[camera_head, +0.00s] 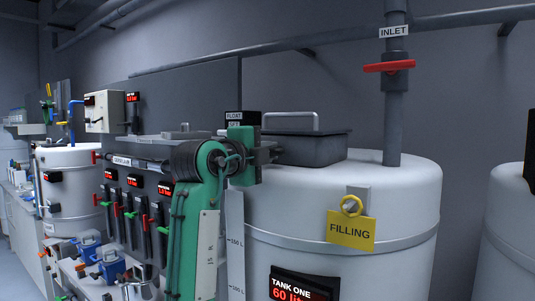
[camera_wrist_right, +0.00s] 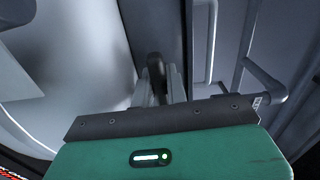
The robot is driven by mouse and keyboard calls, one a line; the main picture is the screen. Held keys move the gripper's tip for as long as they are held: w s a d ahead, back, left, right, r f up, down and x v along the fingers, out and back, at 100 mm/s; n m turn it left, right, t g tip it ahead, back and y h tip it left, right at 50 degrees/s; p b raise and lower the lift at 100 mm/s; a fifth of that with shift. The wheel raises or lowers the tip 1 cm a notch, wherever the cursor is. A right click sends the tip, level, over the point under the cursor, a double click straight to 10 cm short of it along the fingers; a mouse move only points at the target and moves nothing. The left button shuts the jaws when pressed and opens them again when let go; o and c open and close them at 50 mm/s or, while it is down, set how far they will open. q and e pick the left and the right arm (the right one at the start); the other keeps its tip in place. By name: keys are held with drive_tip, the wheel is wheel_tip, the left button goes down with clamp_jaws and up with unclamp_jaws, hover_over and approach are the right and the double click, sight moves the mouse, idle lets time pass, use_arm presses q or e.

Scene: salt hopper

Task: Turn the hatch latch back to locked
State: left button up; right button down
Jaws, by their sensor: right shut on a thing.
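The dark grey hatch (camera_head: 306,148) with a pale bar handle (camera_head: 291,122) sits closed on top of the white tank one (camera_head: 330,205). My right gripper (camera_head: 272,153) reaches the hatch's left side, beside the tank's top edge. In the right wrist view my right gripper (camera_wrist_right: 160,90) is shut on a dark upright piece, which looks like the hatch latch (camera_wrist_right: 155,68). In the head view the latch is hidden by my gripper, so its turn angle cannot be told. My left gripper is not in view.
A yellow FILLING tag (camera_head: 351,232) hangs on the tank front. A panel with several levers and red displays (camera_head: 165,189) stands at left, close to my right arm.

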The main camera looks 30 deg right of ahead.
drive_tip(key=c, duration=1.4)
unclamp_jaws()
